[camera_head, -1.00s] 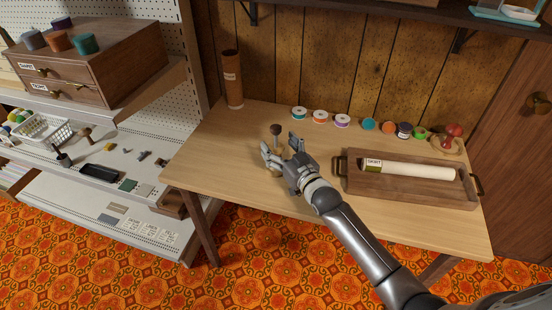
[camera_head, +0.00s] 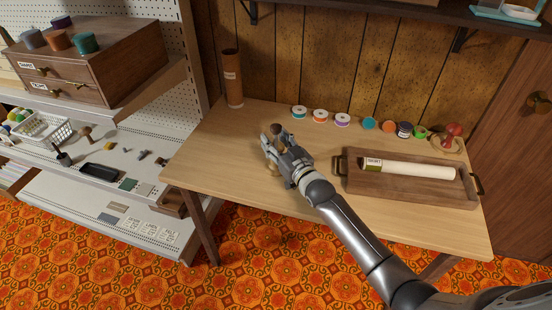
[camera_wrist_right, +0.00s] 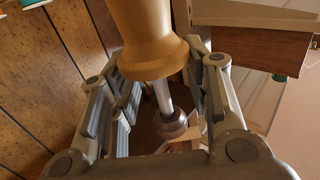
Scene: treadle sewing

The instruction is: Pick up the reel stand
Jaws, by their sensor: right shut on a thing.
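The reel stand (camera_head: 275,129) is upright at the left-middle of the table, with a dark brown knob at its top. In the right wrist view the reel stand (camera_wrist_right: 148,40) shows a tan flared wooden part, a metal rod and a dark round knob. My right gripper (camera_head: 273,150) is shut on it below the knob, a finger on either side. The fingers hide much of its lower part in the head view. I cannot tell whether its foot touches the table. My left gripper is not in view.
A wooden tray (camera_head: 405,193) with a labelled white roll (camera_head: 420,171) lies to the right on the table (camera_head: 225,155). Several thread spools line the back edge. A red-topped item (camera_head: 452,133) stands at the back right. A brown tube (camera_head: 233,80) stands at the back left.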

